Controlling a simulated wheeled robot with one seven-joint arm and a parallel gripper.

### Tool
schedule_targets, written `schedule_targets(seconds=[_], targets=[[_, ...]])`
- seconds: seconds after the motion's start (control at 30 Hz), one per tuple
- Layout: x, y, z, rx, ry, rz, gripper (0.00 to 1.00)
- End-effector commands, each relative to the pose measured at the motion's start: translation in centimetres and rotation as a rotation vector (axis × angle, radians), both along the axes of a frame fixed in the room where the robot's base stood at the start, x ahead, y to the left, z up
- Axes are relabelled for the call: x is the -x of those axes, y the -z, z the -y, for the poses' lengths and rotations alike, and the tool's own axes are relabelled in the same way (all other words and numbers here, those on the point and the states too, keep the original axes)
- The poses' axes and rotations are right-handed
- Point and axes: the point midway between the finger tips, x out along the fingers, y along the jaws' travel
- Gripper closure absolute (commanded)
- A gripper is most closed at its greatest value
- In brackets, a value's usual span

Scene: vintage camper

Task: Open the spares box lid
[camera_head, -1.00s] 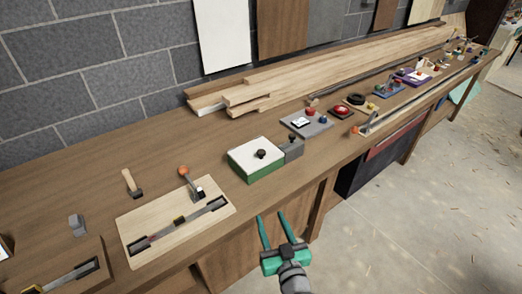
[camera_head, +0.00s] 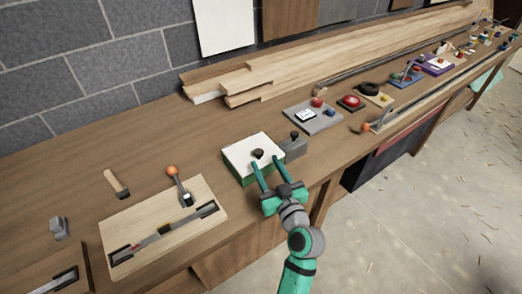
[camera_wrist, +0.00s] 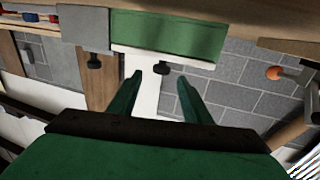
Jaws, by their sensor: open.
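The spares box is a green box (camera_head: 237,176) with a white lid (camera_head: 246,146) and a dark round knob (camera_head: 258,154) on top. The lid lies flat and shut on it. In the wrist view the green side (camera_wrist: 168,36), the white lid edge (camera_wrist: 190,61) and the knob (camera_wrist: 163,67) show upside down. My gripper (camera_head: 264,161) is open and empty, its green fingers reaching over the front of the box toward the knob. In the wrist view the knob lines up between the fingertips (camera_wrist: 160,77), just beyond them. I cannot tell whether they touch it.
A grey block with a dark knob (camera_head: 293,146) stands right against the box. A wooden board with an orange-tipped lever (camera_head: 173,172) lies to the left, near a hammer (camera_head: 117,184).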

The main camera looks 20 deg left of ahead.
Motion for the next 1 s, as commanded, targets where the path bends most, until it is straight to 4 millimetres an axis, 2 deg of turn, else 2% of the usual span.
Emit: schedule_targets(seconds=[0.1,0.4,0.8,0.87,1.0], targets=[[-1.7,-0.1,-1.6,0.000,-0.004,0.001,0.55],[-4.8,0.0,-3.6,-0.001,0.004,0.001,0.55],[-5.3,0.0,-4.0,0.001,0.005,0.001,0.55],[-5.3,0.0,-4.0,0.001,0.005,0.001,0.67],[-5.3,0.0,-4.0,0.001,0.005,0.001,1.00]])
